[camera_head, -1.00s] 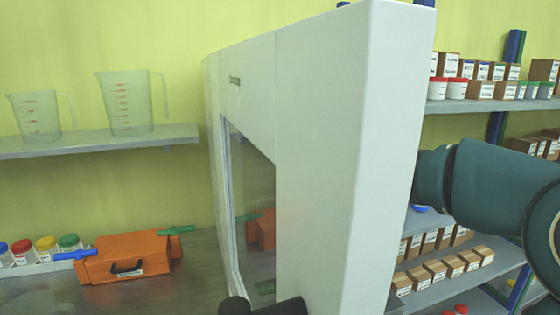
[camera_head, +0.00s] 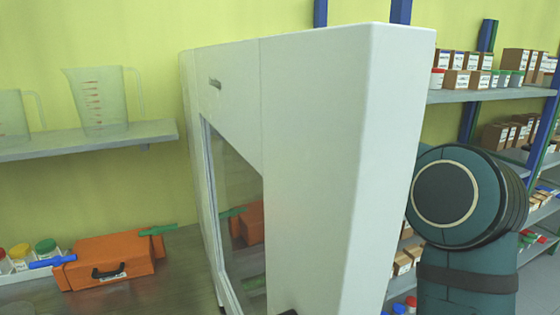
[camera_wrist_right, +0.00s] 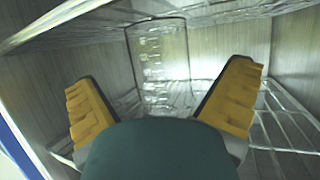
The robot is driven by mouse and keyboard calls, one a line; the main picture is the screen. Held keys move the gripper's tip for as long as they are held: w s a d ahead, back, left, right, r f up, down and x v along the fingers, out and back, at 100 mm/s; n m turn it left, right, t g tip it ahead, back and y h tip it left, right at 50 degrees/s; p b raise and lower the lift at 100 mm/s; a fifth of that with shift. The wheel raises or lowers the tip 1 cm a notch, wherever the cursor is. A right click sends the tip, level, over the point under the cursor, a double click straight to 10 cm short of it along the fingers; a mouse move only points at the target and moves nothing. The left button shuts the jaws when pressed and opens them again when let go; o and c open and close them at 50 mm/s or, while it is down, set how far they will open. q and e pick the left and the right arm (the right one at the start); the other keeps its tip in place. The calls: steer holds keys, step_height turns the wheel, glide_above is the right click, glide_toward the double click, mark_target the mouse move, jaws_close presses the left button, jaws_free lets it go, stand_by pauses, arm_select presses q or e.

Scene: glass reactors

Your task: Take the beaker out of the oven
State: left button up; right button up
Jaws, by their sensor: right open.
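The oven (camera_head: 330,170) is the large white cabinet in the head view, with a glass pane (camera_head: 235,205) on its left side. In the right wrist view I see its inside: grey ribbed walls and wire racks (camera_wrist_right: 285,115). A clear beaker (camera_wrist_right: 158,65) stands upright there, straight ahead. My right gripper (camera_wrist_right: 165,85) is open, with its yellow-padded fingers to either side of the beaker in the picture. No finger seems to touch it; whether it is between the tips or beyond them I cannot tell. The beaker is hidden in the head view. My left gripper is not in view.
A wire rack (camera_wrist_right: 215,12) runs close above the beaker. An orange case (camera_head: 110,262) and lidded jars (camera_head: 25,258) sit on the counter at left. Measuring jugs (camera_head: 97,100) stand on a wall shelf. Shelves of boxes (camera_head: 485,95) are behind my right arm.

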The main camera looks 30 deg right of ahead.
steer(key=p+x, duration=0.1)
steer(key=x, duration=0.3)
steer(key=shift+w+f, duration=0.15)
steer(key=shift+w, duration=0.1)
steer(key=c, duration=1.2)
